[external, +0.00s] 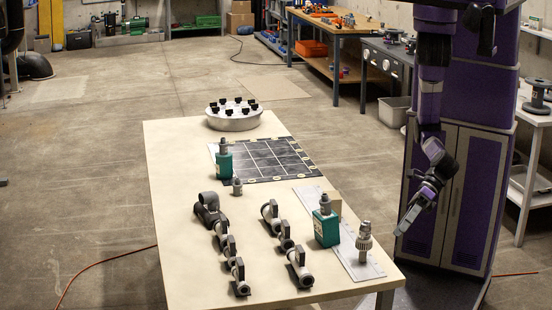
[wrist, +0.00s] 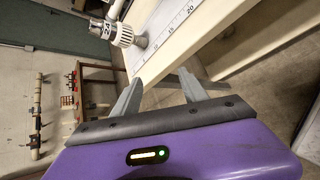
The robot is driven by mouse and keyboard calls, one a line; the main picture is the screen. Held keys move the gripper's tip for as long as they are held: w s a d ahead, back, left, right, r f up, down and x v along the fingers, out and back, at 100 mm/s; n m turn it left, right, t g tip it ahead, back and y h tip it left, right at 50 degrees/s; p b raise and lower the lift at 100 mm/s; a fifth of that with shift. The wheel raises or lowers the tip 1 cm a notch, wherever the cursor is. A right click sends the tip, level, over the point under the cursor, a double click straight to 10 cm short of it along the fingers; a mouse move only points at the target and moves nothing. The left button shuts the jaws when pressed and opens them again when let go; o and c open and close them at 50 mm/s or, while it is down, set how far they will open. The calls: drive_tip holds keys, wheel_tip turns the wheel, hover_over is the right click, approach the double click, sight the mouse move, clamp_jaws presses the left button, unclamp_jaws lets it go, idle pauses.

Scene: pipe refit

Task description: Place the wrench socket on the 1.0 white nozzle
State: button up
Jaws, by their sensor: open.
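My gripper (external: 408,219) hangs at the right of the table, beyond its edge, empty and pointing down to the left. In the wrist view its two fingers (wrist: 158,84) are spread apart with nothing between them. A grey ribbed fitting (external: 364,238) stands upright on the ruler plate at the table's near right. A small grey piece (external: 237,187) stands near the table's middle. I cannot tell which piece is the wrench socket or the 1.0 white nozzle.
Two green blocks with grey tops (external: 326,226) (external: 223,160) stand on the table (external: 185,277). Several pipe fittings (external: 298,266) lie in two rows. A ruler plate (external: 374,272), black grid mat (external: 262,160) and round tray (external: 234,124) are also there. The table's left side is clear.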

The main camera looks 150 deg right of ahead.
drive_tip(key=s+r+m+t+y, duration=0.2)
drive_tip(key=s+r+m+y, duration=0.15)
drive_tip(key=s+m, duration=0.75)
drive_tip(key=s+d+r+m+t, duration=0.1)
drive_tip(key=s+d+r+m, duration=0.1)
drive_tip(key=r+m, duration=0.3)
drive_tip(key=s+d+r+m+t, duration=0.2)
drive_tip(key=s+r+m, duration=0.1)
drive_tip(key=r+m, duration=0.2)
drive_tip(key=shift+r+m, duration=0.4)
drive_tip(key=shift+r, duration=0.2)
